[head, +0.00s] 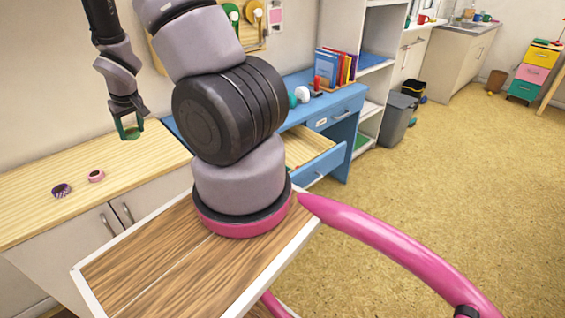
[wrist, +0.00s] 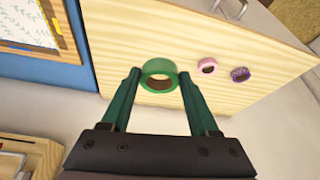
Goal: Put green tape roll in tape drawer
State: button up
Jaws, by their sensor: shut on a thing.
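The green tape roll (wrist: 148,68) is between the two dark green fingers of my gripper (wrist: 159,78) in the wrist view. My gripper is shut on it. In the head view my gripper (head: 129,128) hangs over the back right part of the wooden counter; the roll is hard to tell from the fingers there. A blue desk (head: 352,97) stands right of the counter. Its lower drawer (head: 322,166) is pulled open, with a pale wooden inside partly hidden behind my arm. An upper drawer (head: 335,114) with a white label is shut. The label is too small to read.
A pink tape roll (head: 96,176) and a purple patterned roll (head: 61,190) lie on the wooden counter (head: 120,165). Books (head: 335,68) and small items stand on the desk. A grey bin (head: 398,118) stands right of it. The floor at right is clear.

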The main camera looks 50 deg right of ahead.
aim_at(292, 157)
jog(key=i+z, duration=0.15)
jog(key=z, duration=1.3)
